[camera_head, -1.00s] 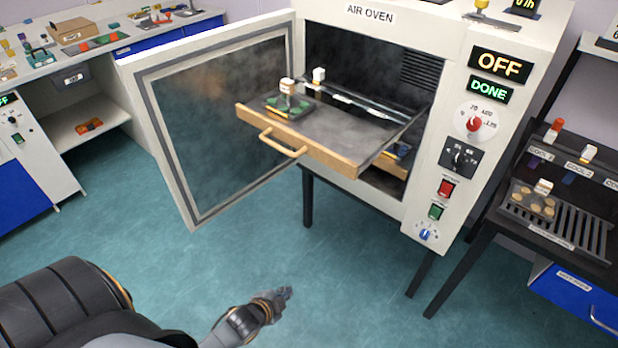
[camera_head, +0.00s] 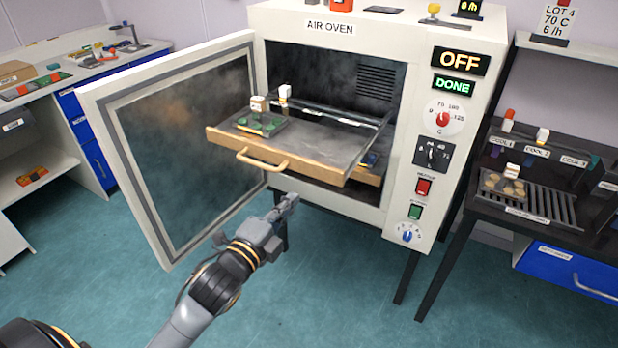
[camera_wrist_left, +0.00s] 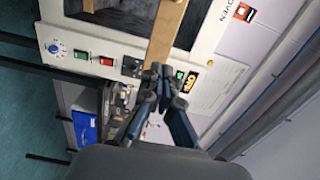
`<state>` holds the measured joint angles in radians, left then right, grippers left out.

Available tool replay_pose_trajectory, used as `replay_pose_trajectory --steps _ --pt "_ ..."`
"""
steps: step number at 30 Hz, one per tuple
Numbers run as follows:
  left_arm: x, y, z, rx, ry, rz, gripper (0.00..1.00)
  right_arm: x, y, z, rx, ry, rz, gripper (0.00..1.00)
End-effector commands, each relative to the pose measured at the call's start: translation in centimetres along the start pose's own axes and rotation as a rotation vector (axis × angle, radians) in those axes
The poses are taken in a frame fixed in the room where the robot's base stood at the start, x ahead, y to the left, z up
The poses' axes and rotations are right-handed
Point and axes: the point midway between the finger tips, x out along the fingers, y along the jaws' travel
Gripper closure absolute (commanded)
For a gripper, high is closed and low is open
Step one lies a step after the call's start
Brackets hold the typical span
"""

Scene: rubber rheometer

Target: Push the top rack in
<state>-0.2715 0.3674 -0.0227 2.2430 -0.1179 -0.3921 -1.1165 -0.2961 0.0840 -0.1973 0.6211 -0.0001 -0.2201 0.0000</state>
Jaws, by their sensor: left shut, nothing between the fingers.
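The air oven (camera_head: 323,52) stands with its door (camera_head: 175,150) swung open to the left. The top rack (camera_head: 325,143) is pulled part way out of the oven, with a wooden front edge and a handle (camera_head: 264,163). A small green-based tray with a labelled block (camera_head: 260,117) sits on its left side. My left gripper (camera_head: 290,203) is shut and empty, below and in front of the rack, apart from its handle. In the left wrist view the shut fingers (camera_wrist_left: 160,72) show close to the wooden edge (camera_wrist_left: 166,35) in the picture. My right gripper is not in view.
A lower rack (camera_head: 367,176) shows under the top rack inside the oven. The control panel (camera_head: 436,150) is right of the opening. A black cooling table (camera_head: 525,215) stands at the right, and a bench (camera_head: 50,85) at the left. The floor in front is clear.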

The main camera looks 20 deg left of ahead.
Motion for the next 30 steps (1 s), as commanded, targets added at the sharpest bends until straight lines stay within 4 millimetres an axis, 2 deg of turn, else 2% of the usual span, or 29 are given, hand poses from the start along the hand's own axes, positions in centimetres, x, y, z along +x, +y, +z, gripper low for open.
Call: replay_pose_trajectory --steps 1,6,12,18,30 --pt "1.3 -0.3 0.0 -0.003 -0.001 -0.004 1.0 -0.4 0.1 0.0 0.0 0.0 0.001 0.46" --pt "4.8 -0.2 0.1 -0.002 -0.001 -0.001 1.0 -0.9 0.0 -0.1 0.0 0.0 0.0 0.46" --pt "7.8 -0.1 0.0 -0.003 0.0 0.001 1.0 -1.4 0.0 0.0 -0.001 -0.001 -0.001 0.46" --pt "9.0 0.0 0.0 -0.002 0.0 0.001 1.0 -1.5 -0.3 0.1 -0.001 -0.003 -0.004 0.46" --pt "9.1 0.1 0.0 -0.001 0.0 0.001 1.0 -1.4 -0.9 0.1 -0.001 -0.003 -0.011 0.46"
